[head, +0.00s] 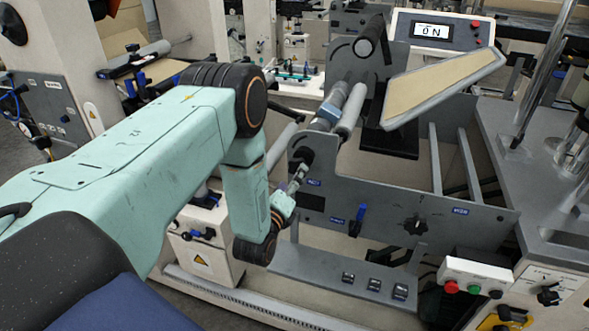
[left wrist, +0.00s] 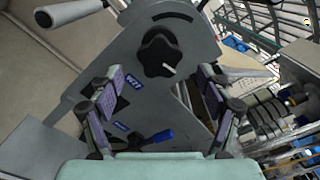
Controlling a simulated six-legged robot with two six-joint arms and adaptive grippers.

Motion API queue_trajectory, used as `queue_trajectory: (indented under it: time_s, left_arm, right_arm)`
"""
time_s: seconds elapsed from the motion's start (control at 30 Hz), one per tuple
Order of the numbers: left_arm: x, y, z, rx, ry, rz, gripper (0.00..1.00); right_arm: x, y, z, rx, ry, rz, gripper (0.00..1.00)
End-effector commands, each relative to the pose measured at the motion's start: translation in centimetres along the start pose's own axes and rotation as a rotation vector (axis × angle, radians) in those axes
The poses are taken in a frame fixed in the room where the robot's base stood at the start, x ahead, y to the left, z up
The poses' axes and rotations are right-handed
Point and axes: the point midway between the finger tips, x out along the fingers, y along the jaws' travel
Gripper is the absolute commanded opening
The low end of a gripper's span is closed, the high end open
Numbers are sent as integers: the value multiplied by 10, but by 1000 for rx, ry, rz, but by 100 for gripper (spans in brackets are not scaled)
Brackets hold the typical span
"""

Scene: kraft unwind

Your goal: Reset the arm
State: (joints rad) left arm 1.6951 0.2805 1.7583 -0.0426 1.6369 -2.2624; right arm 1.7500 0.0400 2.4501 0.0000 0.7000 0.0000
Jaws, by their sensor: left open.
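My left arm (head: 130,150) comes in from the left of the head view, its forearm bent down in front of the grey unwind stand (head: 370,205). My left gripper (head: 295,187) is beside the stand's left end, partly hidden by the wrist. In the left wrist view its two purple-padded fingers (left wrist: 162,98) are spread apart with nothing between them. I cannot tell if the fingers touch the stand. My right gripper does not show.
A button box (head: 480,277) stands at lower right.

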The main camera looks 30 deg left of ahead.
Motion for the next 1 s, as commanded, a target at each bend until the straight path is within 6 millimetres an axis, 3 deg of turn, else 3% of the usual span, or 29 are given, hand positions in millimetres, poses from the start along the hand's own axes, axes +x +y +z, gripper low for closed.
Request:
queue_trajectory:
  time_s: [0.2, 0.53, 1.0]
  left_arm:
    - [-12, -1, 0, 0, 0, -1, 77]
    - [-10, 0, 0, 0, -1, -1, 77]
    - [49, 2, -2, 0, -3, -4, 77]
  right_arm:
    - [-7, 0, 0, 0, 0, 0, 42]
    - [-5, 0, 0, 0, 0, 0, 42]
    - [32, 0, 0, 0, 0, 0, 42]
